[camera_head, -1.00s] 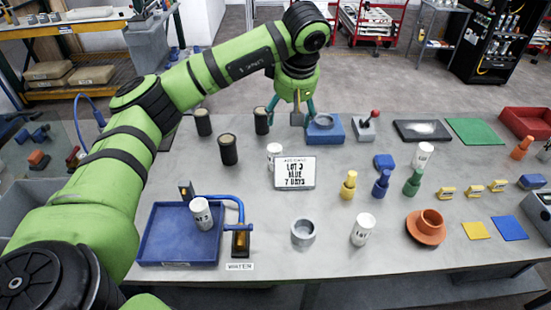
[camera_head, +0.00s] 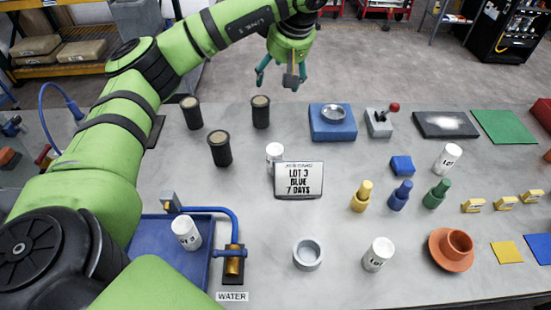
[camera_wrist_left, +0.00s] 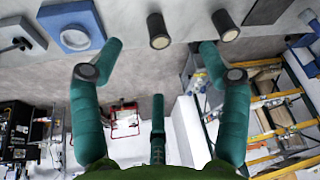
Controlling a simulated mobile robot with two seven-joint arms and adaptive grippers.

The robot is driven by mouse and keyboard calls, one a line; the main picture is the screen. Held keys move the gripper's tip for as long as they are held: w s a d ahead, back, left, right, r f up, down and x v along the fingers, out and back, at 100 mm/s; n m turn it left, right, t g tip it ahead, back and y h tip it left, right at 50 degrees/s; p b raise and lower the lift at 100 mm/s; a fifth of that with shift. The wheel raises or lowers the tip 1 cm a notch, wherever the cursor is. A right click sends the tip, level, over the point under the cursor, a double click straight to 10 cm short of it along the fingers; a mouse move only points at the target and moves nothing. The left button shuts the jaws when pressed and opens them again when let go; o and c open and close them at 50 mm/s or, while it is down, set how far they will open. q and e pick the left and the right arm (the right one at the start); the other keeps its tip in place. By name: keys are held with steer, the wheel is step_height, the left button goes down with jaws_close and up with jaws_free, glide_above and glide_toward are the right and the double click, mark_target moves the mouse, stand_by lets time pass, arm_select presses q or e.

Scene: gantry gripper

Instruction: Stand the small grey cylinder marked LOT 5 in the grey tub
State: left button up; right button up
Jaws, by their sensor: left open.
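Small white-grey cylinders with dark lettering stand in several places: in the blue tray (camera_head: 186,233), behind the sign (camera_head: 274,152), at the back right (camera_head: 447,157) and at the front (camera_head: 378,254). I cannot read which is marked LOT 5. The round grey tub (camera_head: 307,254) stands at the front middle, left of the front cylinder, and looks empty. My left gripper (camera_head: 281,80) is open and empty at the table's back edge, far behind the tub. In the left wrist view its fingers (camera_wrist_left: 160,47) are spread wide with nothing between them. My right gripper is not in view.
A sign (camera_head: 298,180) reads LOT 3 BLUE 7 DAYS. Dark cups (camera_head: 220,149) stand at the back left. A blue pipe with a brass valve (camera_head: 234,258) is beside the tray. Coloured bottles (camera_head: 402,193) and an orange cup on a saucer (camera_head: 451,250) stand right.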

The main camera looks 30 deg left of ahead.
arm_select(q)
step_height(320, 180, down, 9)
steer(key=s+d+b, duration=0.1)
steer(key=s+b, duration=0.1)
steer(key=b, duration=1.3)
glide_above(275, 149)
steer(key=d, duration=0.2)
steer(key=f, duration=0.6)
steer(key=shift+s+a+f, duration=0.15)
steer(key=shift+s+a, duration=0.05)
steer(key=shift+s, duration=0.2)
step_height(275, 149, down, 2)
steer(key=shift+f+b, duration=0.25)
steer(key=shift+b, duration=0.75)
steer(key=shift+f, duration=0.5)
steer(key=p+x, duration=0.1)
steer(key=x, duration=0.1)
steer(key=p+x, duration=0.1)
steer(key=x, duration=0.2)
steer(key=shift+s+d+f, duration=0.15)
steer(key=shift+f, duration=0.55)
jaws_close()
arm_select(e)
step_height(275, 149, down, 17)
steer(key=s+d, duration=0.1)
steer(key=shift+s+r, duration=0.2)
